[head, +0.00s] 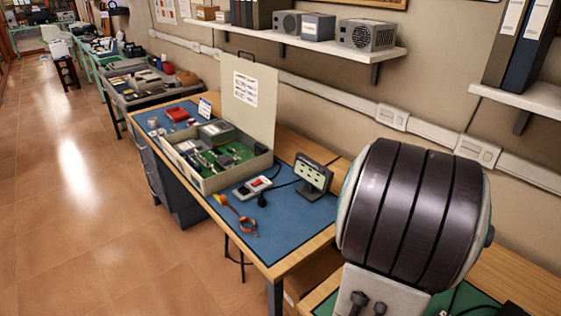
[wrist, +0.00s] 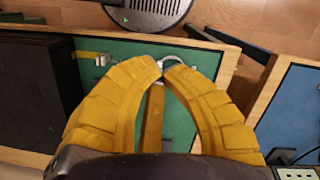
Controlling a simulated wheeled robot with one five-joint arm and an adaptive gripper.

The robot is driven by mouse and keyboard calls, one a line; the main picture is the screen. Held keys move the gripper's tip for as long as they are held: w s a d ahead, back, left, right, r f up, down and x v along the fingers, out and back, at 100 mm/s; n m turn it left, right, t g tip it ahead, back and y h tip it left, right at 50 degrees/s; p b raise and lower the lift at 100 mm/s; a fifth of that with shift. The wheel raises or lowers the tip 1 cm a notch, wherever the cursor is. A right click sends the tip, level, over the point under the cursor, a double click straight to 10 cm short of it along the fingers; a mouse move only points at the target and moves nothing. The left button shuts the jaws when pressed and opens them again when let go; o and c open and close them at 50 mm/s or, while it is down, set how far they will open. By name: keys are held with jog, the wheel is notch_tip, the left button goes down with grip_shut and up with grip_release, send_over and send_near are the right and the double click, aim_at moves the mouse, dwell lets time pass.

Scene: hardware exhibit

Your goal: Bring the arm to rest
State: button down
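My gripper (wrist: 161,66) shows in the wrist view with two curved yellow fingers. Their tips come together over a green mat (wrist: 200,85) on a wood-edged bench. I see nothing clearly held between them. A small silver curved piece (wrist: 183,56) shows just beyond the tips; I cannot tell whether it touches them. The gripper is not visible in the head view. A large dark banded joint of my arm fills the right of the head view, hiding part of the near bench.
A blue-matted bench (head: 295,225) holds an open case (head: 210,180) with circuit boards, a small display (head: 313,176) and a red-and-white device (head: 252,188). Shelves (head: 300,42) line the wall. The tiled floor (head: 60,200) at left is clear. A black box (wrist: 35,90) stands left of the gripper.

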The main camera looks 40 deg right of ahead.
jog(key=w+a+r+n+t, duration=0.1)
jog(key=w+a+r+n, duration=0.2)
jog(key=a, duration=0.3)
jog(key=w+a+r+n+t+h, duration=0.1)
jog(key=w+a+r+n+t, duration=0.1)
jog(key=a+n, duration=0.3)
jog(key=w+a+r+n+t, duration=0.2)
jog(key=w+a+r+n, duration=0.2)
jog(key=a, duration=0.3)
jog(key=shift+r+n+h, duration=0.25)
jog(key=shift+n+h, duration=0.05)
jog(key=shift+n, duration=0.1)
